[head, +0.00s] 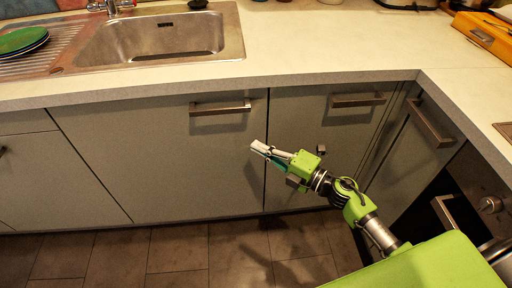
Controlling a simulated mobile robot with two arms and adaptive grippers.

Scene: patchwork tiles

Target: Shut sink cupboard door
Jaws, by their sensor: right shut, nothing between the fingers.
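The sink cupboard door (150,160) is the wide grey front below the steel sink (155,40). Its bar handle (220,107) is at the upper right. The door looks flush or almost flush with the cabinet front, and a thin dark line runs down its right edge. My right gripper (258,147) is shut and empty. It shows in front of the door's right edge, below and right of the handle. I cannot tell whether its fingertips touch the door. My left gripper is out of view.
A grey cupboard front with a handle (358,99) adjoins on the right, and a corner front with a handle (431,124) stands beyond it. The pale countertop (330,45) overhangs the fronts. Plates (22,41) lie on the drainer. The tiled floor (180,257) before the door is clear.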

